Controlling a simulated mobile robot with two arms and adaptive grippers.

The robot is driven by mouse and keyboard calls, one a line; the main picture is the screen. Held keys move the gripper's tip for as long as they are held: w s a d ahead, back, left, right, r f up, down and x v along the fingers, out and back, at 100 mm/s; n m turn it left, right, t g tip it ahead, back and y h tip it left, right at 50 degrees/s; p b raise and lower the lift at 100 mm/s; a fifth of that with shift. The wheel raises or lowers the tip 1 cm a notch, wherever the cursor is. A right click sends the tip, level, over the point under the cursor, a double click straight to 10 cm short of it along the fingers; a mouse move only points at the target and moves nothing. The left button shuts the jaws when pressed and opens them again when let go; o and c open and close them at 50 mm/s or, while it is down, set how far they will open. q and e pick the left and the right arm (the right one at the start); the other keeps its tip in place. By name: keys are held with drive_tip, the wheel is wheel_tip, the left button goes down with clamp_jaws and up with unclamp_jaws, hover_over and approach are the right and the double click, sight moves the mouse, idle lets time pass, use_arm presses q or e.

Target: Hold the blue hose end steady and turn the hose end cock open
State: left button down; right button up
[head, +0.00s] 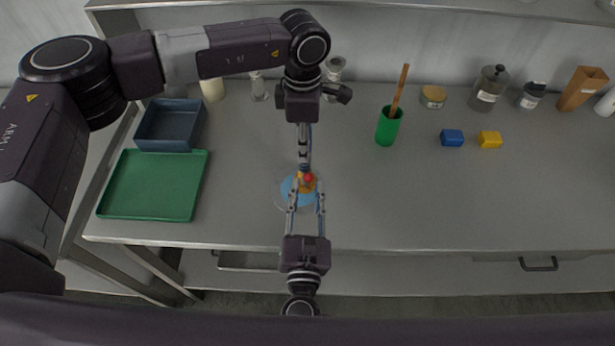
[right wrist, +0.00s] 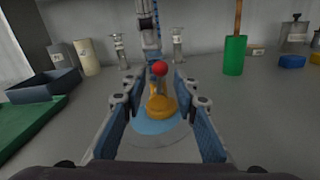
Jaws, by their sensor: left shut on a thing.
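A yellow-orange fitting with a red ball knob (head: 308,178), seemingly the hose end cock, stands over a round blue disc (head: 288,188) near the bench's front edge. The knob also shows in the right wrist view (right wrist: 160,68), above the yellow body (right wrist: 160,105). My left gripper (head: 304,164) comes down from behind, shut on what seems to be the hose end just behind the knob; its fingers hide most of it. My right gripper (head: 306,194) reaches in from the front, open, its fingers (right wrist: 153,92) on either side of the fitting, with visible gaps.
A green tray (head: 112,205) and a dark blue bin (head: 142,132) lie to the left. A green cup (head: 387,128) with a wooden stick stands right of my left gripper. Blue (head: 452,138) and yellow (head: 490,139) blocks lie farther right. The front right of the bench is clear.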

sight(307, 181)
drive_tip(key=shift+w, duration=1.8)
clamp_jaws()
